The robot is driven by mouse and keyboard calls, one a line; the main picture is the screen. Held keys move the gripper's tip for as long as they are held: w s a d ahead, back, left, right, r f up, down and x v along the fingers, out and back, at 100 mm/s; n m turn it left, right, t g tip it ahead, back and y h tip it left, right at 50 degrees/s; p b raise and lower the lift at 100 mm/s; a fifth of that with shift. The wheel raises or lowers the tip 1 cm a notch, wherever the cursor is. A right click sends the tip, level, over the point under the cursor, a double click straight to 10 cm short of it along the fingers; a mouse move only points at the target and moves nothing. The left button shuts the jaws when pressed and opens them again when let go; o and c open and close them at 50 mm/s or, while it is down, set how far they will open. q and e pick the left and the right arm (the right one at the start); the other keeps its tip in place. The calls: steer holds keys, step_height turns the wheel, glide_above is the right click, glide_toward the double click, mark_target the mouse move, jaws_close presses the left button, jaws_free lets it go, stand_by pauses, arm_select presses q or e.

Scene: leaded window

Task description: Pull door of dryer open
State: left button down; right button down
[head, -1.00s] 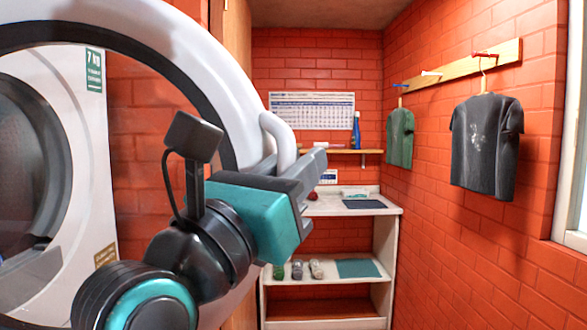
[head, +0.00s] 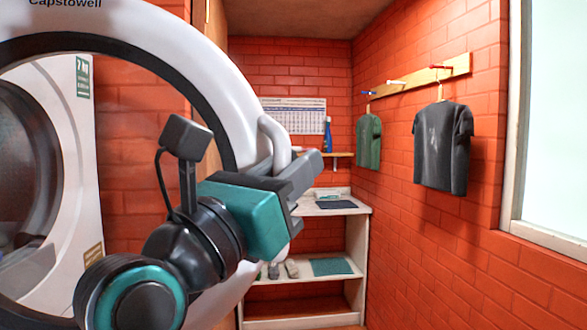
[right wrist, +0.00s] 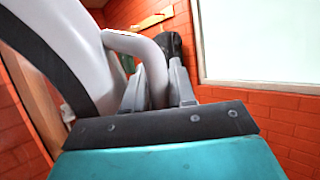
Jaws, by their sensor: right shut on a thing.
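The dryer (head: 80,150) is a white machine at the left of the head view. Its round door (head: 185,40), a white ring with a dark inner rim, stands swung open toward me, and brick wall shows through the ring. The door's white loop handle (head: 277,140) is on its right side. My right gripper (head: 300,172) is shut on this handle. In the right wrist view the handle (right wrist: 145,55) passes between the fingers of the gripper (right wrist: 160,90). My left gripper is not in view.
A shelf unit (head: 355,255) with small items stands at the back. Two shirts, one green (head: 368,140) and one dark grey (head: 441,148), hang from a wall rack (head: 420,82). A window (head: 550,120) is at the right. The space before the right wall looks clear.

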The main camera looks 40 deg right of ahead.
stand_by(0.4)
steer(key=c, duration=1.3)
jaws_free()
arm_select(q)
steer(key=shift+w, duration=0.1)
arm_select(e)
steer(key=shift+a, duration=0.1)
